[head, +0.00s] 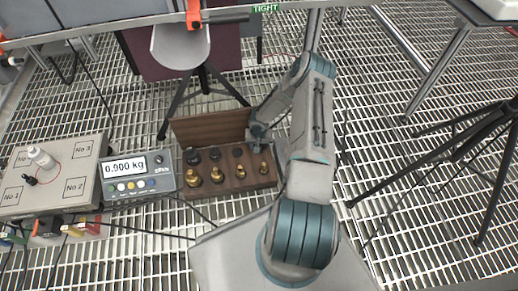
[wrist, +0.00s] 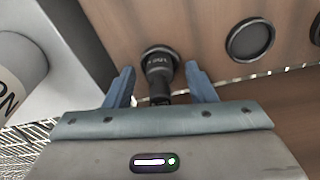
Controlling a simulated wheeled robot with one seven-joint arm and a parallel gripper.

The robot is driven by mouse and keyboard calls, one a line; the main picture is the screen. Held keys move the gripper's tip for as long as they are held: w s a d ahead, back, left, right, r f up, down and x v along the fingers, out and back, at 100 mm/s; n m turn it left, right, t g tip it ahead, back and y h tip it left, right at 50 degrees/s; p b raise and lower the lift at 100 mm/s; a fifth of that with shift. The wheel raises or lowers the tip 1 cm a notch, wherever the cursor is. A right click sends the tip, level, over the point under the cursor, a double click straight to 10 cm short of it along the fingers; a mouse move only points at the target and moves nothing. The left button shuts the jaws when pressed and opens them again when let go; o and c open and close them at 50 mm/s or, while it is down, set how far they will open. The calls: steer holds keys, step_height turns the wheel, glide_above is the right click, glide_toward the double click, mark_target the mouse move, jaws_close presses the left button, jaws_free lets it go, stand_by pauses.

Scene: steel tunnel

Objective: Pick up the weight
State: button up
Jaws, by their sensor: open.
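A wooden weight box (head: 210,125) stands open on the grating, with brass weights such as this one (head: 217,174) in its front row and dark-topped ones (head: 214,153) behind. My gripper (head: 258,140) is over the right part of the box, where the arm hides some of it. In the wrist view my gripper (wrist: 161,78) is open, one finger on each side of a dark weight (wrist: 160,62) with small lettering. A gap shows between the weight and each finger. The weight's lower end is partly hidden by the gripper body.
A scale display (head: 138,175) reading 0.900 kg stands left of the box. Black tripods stand behind the box (head: 205,85) and at right (head: 450,150). Dark round shapes (wrist: 250,40) show in the wood.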

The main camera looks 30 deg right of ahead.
jaws_close()
steer(key=shift+r, duration=0.1)
